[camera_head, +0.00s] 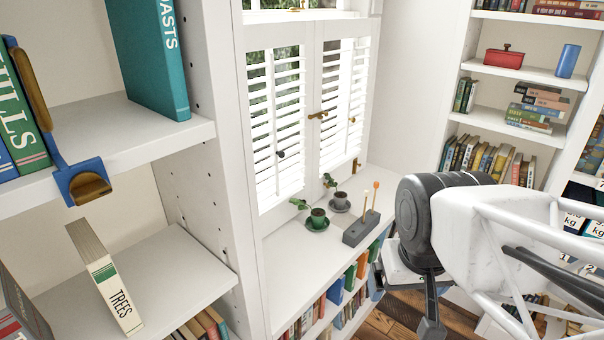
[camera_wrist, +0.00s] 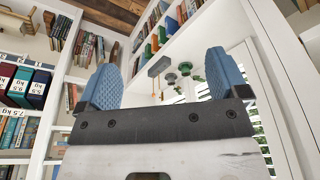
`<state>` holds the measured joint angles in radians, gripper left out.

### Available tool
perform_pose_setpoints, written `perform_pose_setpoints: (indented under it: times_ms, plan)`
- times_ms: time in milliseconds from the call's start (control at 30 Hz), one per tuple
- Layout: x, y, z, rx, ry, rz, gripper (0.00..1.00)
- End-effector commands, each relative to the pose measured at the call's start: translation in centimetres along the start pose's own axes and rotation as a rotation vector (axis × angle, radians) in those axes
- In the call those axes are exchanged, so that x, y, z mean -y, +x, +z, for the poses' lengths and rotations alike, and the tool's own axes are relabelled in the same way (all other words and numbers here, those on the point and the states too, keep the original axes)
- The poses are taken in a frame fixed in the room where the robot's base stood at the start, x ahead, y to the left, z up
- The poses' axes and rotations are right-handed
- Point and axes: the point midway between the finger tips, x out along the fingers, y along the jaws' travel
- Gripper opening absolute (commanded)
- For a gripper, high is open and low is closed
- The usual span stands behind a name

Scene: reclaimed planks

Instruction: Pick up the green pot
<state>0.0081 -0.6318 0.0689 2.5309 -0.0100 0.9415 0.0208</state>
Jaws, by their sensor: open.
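The green pot (camera_head: 317,217) stands upright on a green saucer on the white window ledge, with a small leafy plant in it. A grey pot (camera_head: 340,199) with a similar plant stands close behind it to the right. In the wrist view, which looks upside down, the green pot (camera_wrist: 197,79) is small and distant beside the right finger, with the grey pot (camera_wrist: 170,77) to its left. My gripper (camera_wrist: 164,78) is open and empty, its two blue pads wide apart. In the head view my gripper is at the right, apart from the pots and partly hidden by my arm.
A grey block (camera_head: 361,229) with upright sticks stands right of the pots. Louvred shutters (camera_head: 274,130) rise behind the ledge. A white bookcase (camera_head: 200,175) flanks the left, and books fill shelves below the ledge. The ledge's front left part (camera_head: 285,270) is bare.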

Motion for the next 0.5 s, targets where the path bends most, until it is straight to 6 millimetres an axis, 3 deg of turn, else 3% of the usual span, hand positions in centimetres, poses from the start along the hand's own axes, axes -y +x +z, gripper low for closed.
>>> perform_pose_setpoints:
  times_ms: [267, 500]
  plan:
    - [0.2, 0.1, -2.6, 0.004, 0.090, -0.008, 0.92]
    - [0.7, 0.5, -7.8, 0.009, 0.277, -0.025, 0.92]
